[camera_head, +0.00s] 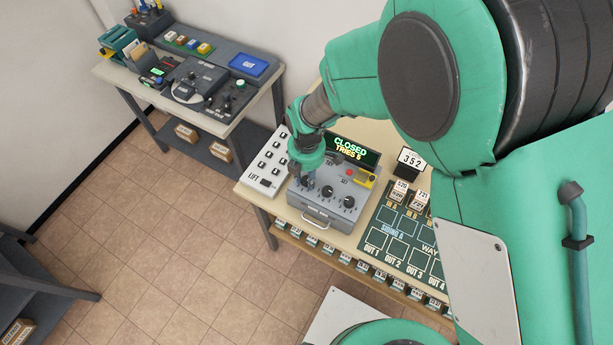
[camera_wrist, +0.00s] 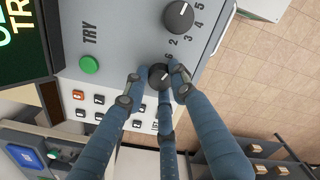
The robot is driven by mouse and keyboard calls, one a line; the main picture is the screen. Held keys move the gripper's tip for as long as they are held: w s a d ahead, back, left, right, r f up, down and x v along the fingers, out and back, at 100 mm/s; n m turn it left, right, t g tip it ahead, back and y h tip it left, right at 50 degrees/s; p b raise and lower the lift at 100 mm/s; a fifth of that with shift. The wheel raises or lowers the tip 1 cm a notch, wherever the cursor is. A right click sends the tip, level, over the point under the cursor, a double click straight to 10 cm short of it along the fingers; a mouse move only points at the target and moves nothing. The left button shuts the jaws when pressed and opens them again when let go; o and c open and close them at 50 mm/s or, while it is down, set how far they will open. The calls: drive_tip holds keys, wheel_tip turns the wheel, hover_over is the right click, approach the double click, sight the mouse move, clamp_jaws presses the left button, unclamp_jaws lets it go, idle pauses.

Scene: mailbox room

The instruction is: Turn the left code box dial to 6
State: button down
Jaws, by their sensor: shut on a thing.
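The grey code box (camera_head: 312,213) stands on the table in the head view. Its left dial (camera_wrist: 157,76) is black and lies between the fingers of my gripper (camera_wrist: 160,80) in the wrist view. The fingers are shut on this dial, and they hide much of it and its scale. One digit beside the fingers looks like a 6; I cannot tell where the pointer stands. The middle dial (camera_head: 327,191) and the right dial (camera_head: 348,202) are free. The middle dial also shows in the wrist view (camera_wrist: 179,16), with digits around it.
A display (camera_head: 350,148) behind the box reads CLOSED and TRIES. A green TRY button (camera_wrist: 89,65) is on the box. A white LIFT panel (camera_head: 268,160) stands close on the left. A card (camera_head: 411,157) reads 352. A green mat (camera_head: 400,238) lies to the right.

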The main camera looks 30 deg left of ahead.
sight(306, 179)
drive_tip(key=shift+n, duration=0.9)
drive_tip(key=c, duration=1.4)
unclamp_jaws()
drive_tip(key=shift+r, duration=0.15)
wheel_tip(306, 179, up, 12)
